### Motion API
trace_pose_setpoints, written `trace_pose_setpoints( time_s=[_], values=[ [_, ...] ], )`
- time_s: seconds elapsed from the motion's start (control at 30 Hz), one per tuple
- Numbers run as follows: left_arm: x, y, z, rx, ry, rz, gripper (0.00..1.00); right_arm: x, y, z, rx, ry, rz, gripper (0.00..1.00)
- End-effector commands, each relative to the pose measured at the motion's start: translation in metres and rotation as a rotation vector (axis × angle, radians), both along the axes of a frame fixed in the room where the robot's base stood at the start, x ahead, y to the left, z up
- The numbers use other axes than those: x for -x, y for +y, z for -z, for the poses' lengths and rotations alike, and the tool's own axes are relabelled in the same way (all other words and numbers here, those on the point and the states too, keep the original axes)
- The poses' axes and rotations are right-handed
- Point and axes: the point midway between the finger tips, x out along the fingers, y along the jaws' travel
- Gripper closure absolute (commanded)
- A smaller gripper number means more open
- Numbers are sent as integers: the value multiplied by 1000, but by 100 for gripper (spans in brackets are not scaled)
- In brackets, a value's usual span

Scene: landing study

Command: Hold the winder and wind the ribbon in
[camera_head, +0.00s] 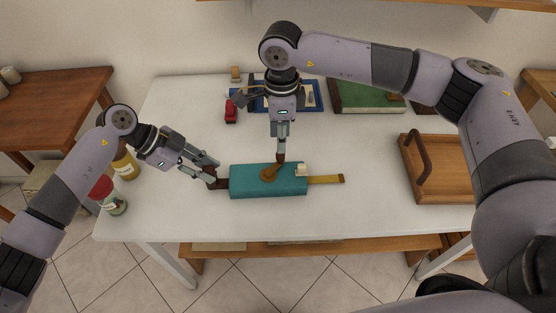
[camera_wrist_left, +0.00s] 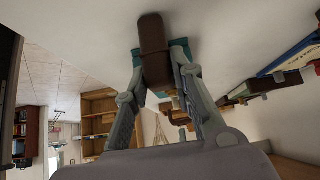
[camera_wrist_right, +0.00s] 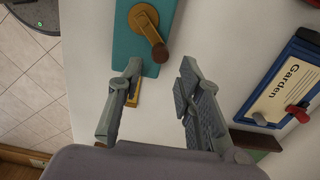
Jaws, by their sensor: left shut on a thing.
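The winder (camera_head: 240,185) is a teal block lying on the white table, with a brown handle (camera_wrist_left: 152,50) at its left end. My left gripper (camera_head: 212,174) is shut on that handle. On its top is an ochre crank with a brown knob (camera_wrist_right: 160,52), which also shows in the head view (camera_head: 281,158). The yellow ribbon (camera_head: 326,179) sticks out flat from the winder's right end. My right gripper (camera_wrist_right: 160,72) points down over the crank, open, with the knob between and just beyond its fingertips. Whether a finger touches the knob I cannot tell.
A blue board (camera_head: 318,95) marked "Garden" and a green board (camera_head: 365,98) lie at the back. Jars (camera_head: 125,166) stand at the left edge, a wooden tray (camera_head: 450,190) at the right. The table's front strip is clear.

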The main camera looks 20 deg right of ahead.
Motion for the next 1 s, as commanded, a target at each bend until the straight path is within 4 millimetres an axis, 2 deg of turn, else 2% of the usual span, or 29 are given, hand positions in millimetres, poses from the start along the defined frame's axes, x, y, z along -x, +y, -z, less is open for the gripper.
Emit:
trace_pose_setpoints(
  time_s=[0.03, 0.4, 0.87, 1.0],
  values=[
    [4, 3, 9, -15, 11, 3, 100, 1, 0, 8, 2, 4, 0, 67],
    [4, 3, 8, -15, 11, 3, 100, 1, 0, 49, 0, 3, -1, 67],
    [4, 3, 9, -15, 12, 2, 100, 0, 0, 55, 0, 1, 3, 67],
    [4, 3, 9, -15, 12, 2, 100, 1, 1, 55, -1, 3, 170, 67]
  ],
)
